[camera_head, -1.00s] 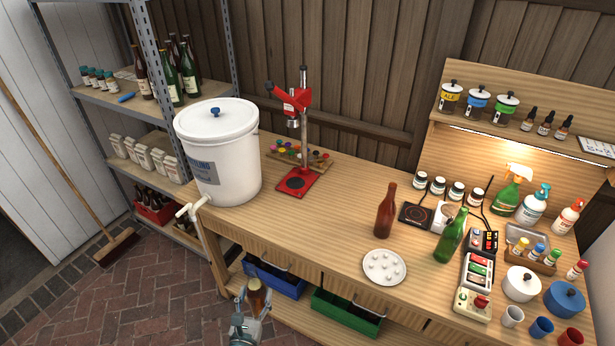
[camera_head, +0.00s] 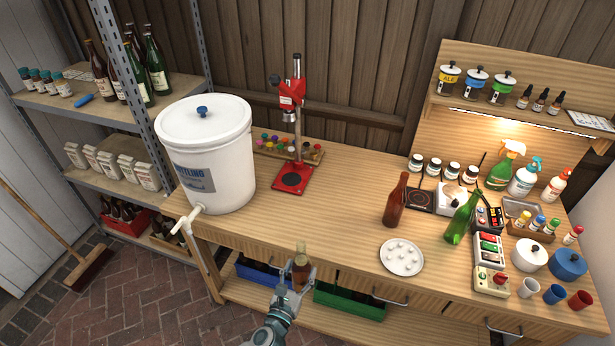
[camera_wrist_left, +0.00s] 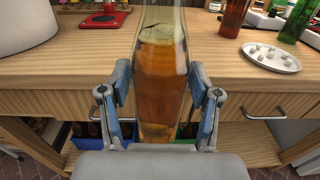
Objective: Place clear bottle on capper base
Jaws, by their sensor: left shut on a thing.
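My left gripper (camera_head: 292,281) is shut on the clear bottle (camera_head: 301,264), in front of the bench's front edge. In the left wrist view the clear bottle (camera_wrist_left: 161,75) stands upright between the blue-padded fingers (camera_wrist_left: 160,105), filled with amber liquid; its top is cut off by the frame. The capper (camera_head: 291,100) is a red press on a post, and its red base (camera_head: 292,178) with a dark round pad stands on the bench, empty. The capper base also shows at the top left of the left wrist view (camera_wrist_left: 104,20). My right gripper is not in view.
A white bottling bucket (camera_head: 205,150) with a tap stands left of the capper. A tray of colourful caps (camera_head: 275,148) lies behind it. A brown bottle (camera_head: 396,203), a green bottle (camera_head: 461,220) and a white round plate (camera_head: 401,257) are to the right. Bench (camera_head: 330,220) between is clear.

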